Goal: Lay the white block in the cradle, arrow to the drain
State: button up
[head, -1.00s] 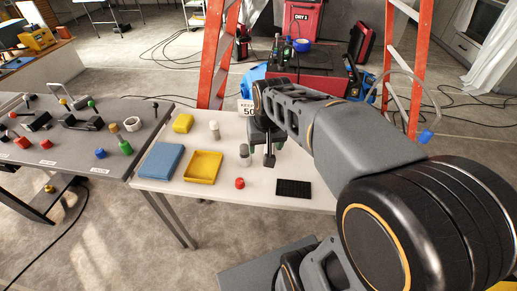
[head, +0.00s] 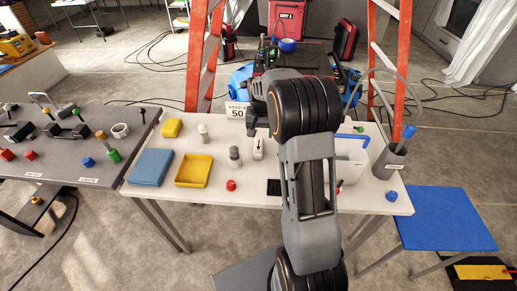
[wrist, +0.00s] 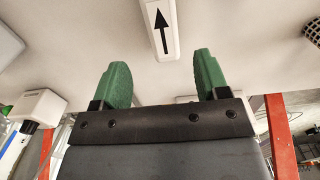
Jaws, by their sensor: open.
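In the wrist view the white block (wrist: 152,50) shows a black arrow pointing up the picture. My gripper (wrist: 161,72) is open and empty, its two green fingers spread below the block in that picture, apart from it. In the head view my arm hides the gripper. A white box with a blue bar (head: 350,152) stands right of my arm, partly hidden; I cannot tell whether it is the cradle. I cannot make out the drain.
A grey holder (head: 389,162) stands at right, near a blue stool (head: 440,218).

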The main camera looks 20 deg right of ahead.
aim_at(259, 143)
jog(key=shift+w+a+f, duration=0.1)
jog(key=shift+f, duration=1.55)
jog(key=shift+w+a+f, duration=0.1)
jog(key=shift+f, duration=1.55)
jog(key=shift+c, duration=0.3)
jog(key=c, duration=1)
jog(key=shift+r, duration=0.15)
jog(key=shift+c, duration=0.2)
